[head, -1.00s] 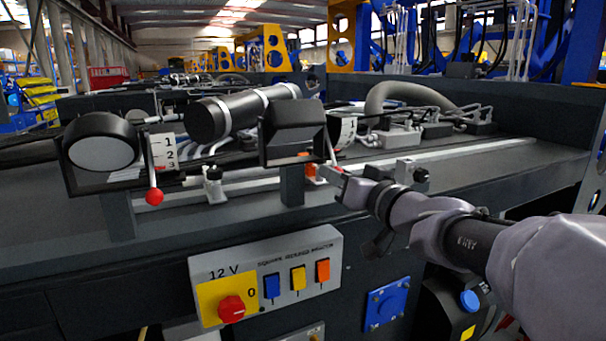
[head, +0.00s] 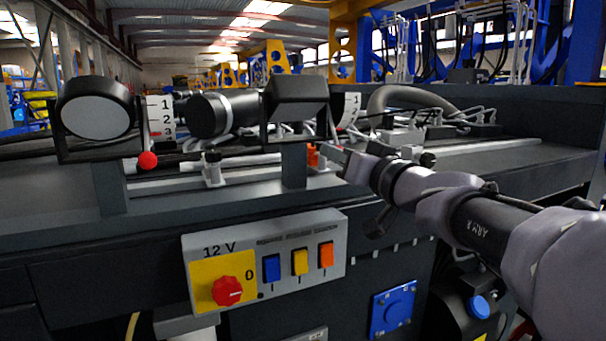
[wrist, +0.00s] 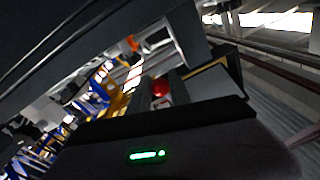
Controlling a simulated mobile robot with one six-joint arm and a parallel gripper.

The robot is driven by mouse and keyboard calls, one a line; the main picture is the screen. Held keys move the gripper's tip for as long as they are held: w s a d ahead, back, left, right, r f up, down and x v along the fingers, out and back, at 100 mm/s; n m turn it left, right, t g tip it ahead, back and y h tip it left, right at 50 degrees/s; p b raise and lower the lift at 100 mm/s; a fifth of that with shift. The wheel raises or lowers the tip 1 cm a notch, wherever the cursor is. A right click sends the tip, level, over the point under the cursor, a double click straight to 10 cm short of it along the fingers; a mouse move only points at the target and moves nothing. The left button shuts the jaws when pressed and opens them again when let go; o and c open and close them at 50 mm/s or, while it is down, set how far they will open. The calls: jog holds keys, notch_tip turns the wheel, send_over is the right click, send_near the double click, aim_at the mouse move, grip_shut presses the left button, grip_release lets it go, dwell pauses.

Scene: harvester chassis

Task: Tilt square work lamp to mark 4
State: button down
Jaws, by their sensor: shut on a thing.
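My gripper (head: 338,160) is low beside the lamp's right side, below the scale plate. It is shut on the lamp's tilt lever, whose red knob (wrist: 160,88) shows in the wrist view. In the head view the knob is hidden and the pointer's exact place cannot be read.
A round lamp (head: 95,110) with its own scale (head: 160,118) and red-knobbed lever (head: 148,160) stands at left. A grey switch panel (head: 265,262) with a red rotary knob (head: 227,291) is on the chassis front below. A black cylinder (head: 210,115) and hoses lie behind the lamps.

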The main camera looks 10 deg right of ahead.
jog(key=shift+r, duration=0.15)
jog(key=c, duration=1.2)
grip_release()
jog(key=b+v, duration=0.4)
jog(key=v, duration=1.3)
jog(key=shift+s, duration=0.2)
